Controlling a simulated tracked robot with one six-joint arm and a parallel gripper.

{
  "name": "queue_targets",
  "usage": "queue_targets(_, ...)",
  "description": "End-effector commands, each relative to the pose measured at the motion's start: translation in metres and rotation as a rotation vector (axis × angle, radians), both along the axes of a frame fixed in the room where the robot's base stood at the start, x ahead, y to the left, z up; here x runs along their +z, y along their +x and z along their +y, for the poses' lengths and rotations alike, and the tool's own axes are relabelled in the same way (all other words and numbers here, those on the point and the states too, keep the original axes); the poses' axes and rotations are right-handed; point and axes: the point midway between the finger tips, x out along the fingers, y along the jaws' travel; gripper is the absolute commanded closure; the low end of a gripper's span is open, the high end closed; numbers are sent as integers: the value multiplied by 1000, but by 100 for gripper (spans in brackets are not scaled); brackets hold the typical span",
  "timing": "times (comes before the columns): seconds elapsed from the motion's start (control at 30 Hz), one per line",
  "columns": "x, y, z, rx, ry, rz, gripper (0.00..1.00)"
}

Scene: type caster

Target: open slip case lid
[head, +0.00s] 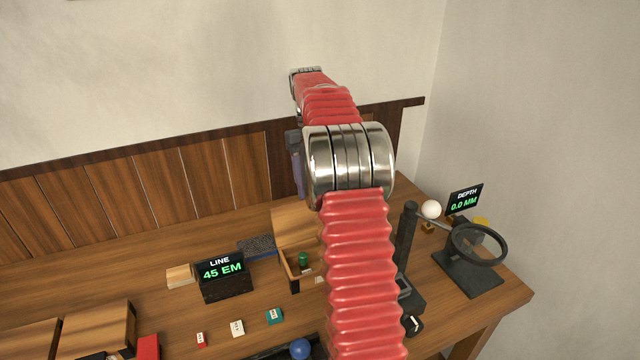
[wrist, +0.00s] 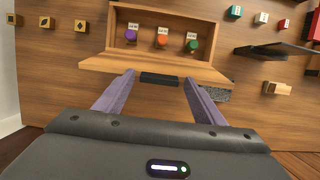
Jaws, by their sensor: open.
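The wooden slip case (wrist: 118,32) is in the upper middle of the wrist view. Its lid (wrist: 110,64) stands raised along the near side, and the inside shows: purple, orange (wrist: 163,40) and green knobs with small labels. A dark bar (wrist: 158,79) is at the lid's near edge. My gripper (wrist: 158,73) is open, its two purple fingers spread to either side of the bar, with no clear contact. In the head view the case (head: 289,274) and raised lid (head: 290,228) are partly hidden by my red arm. My gripper is mostly hidden there.
Left of the case in the head view are a LINE display (head: 222,272), a wooden block (head: 180,276) and a dark blue block (head: 257,246). A magnifier stand (head: 470,270) and DEPTH display (head: 464,199) stand right. A wooden panel (head: 160,180) lines the back.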

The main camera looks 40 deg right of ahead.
Motion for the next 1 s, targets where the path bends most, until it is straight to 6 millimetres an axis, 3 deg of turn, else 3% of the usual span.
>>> queue_targets(0.3,44,9,-6,-1,-15,-18,34)
queue_targets(0.5,63,12,-8,-2,-21,-26,34)
queue_targets(1.0,72,13,-9,-2,-23,-27,37)
